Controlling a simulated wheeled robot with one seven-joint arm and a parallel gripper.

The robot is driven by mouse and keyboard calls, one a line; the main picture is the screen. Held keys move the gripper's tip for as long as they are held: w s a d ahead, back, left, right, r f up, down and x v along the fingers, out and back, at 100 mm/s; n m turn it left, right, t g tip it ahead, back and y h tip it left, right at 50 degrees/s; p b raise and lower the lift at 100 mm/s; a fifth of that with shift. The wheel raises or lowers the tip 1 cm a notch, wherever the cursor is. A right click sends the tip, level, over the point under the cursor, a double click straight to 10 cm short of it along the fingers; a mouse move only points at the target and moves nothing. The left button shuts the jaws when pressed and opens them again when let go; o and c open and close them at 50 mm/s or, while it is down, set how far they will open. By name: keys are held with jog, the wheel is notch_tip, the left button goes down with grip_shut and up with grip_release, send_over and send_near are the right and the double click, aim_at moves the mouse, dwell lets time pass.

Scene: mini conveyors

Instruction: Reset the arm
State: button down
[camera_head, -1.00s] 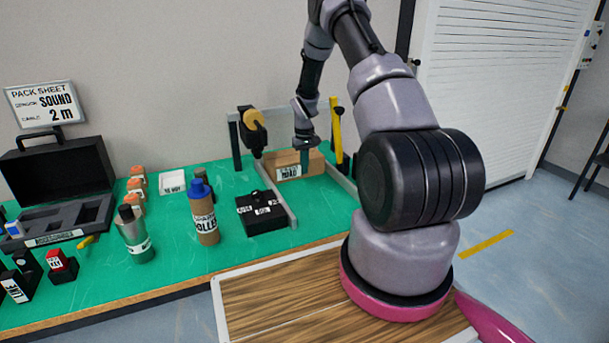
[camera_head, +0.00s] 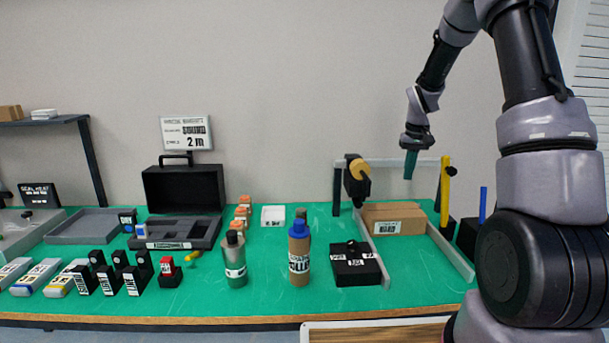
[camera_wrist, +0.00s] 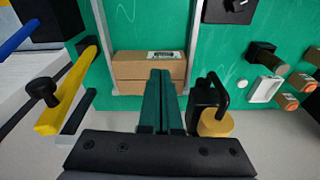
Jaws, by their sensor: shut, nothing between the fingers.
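My gripper (camera_head: 410,165) is raised above the back right of the green bench, over a cardboard box (camera_head: 395,218), and apart from it. In the wrist view my gripper's green fingers (camera_wrist: 161,75) are together with nothing between them. The same cardboard box (camera_wrist: 132,69) shows beyond the fingertips, lying between two grey rails. My arm runs from the right side of the head view up and over to the gripper.
A tape dispenser with a tan roll (camera_head: 358,170) stands left of the box, a yellow post (camera_head: 444,190) right of it. An open black toolbox (camera_head: 184,188) is farther left.

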jog(key=s+a+r+m+t, duration=0.1)
jog(key=s+a+r, duration=0.1)
jog(key=s+r, duration=0.55)
jog(key=s+a+r+m+t, duration=0.1)
jog(key=s+a+r, duration=0.3)
jog(key=r, duration=0.6)
jog(key=s+a+r+t+y, duration=0.1)
jog(key=s+r, duration=0.2)
jog(key=s, duration=0.7)
jog(key=s+a+r+m+t+y, duration=0.1)
jog(key=s+a+r+t, duration=0.1)
jog(key=s, duration=0.9)
jog(key=shift+a+r+m+t, duration=0.15)
jog(key=shift+r+m+t, duration=0.15)
jog(key=shift+r, duration=0.1)
